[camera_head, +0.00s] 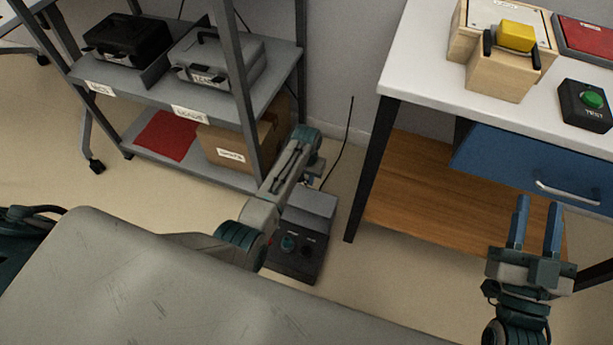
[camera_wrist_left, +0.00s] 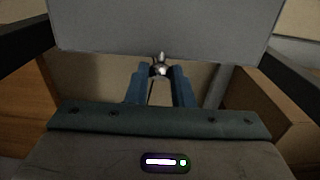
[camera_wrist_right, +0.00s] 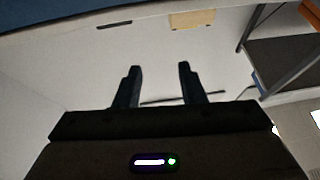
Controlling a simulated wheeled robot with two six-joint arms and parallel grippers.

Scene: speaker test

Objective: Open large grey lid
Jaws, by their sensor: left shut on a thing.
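A dark box (camera_head: 290,265) with knobs on its sloped front stands on the floor between the shelf rack and the bench. Its large grey lid (camera_head: 315,203) is partly hidden by my left arm; I cannot tell how far it is raised. My left gripper (camera_head: 315,172) is at the far edge of this lid. In the left wrist view the grey panel (camera_wrist_left: 165,25) fills the top, and the left fingers are shut on a small silver knob (camera_wrist_left: 160,66) at its edge. My right gripper (camera_head: 538,205) is open and empty, in front of the bench.
The bench (camera_head: 415,60) has a blue drawer (camera_head: 530,165), a wooden box with a yellow block (camera_head: 516,36) and a green button (camera_head: 593,100). The rack holds a black case (camera_head: 128,40), a grey case (camera_head: 225,62) and a carton (camera_head: 235,150). A grey surface (camera_head: 150,290) fills the foreground.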

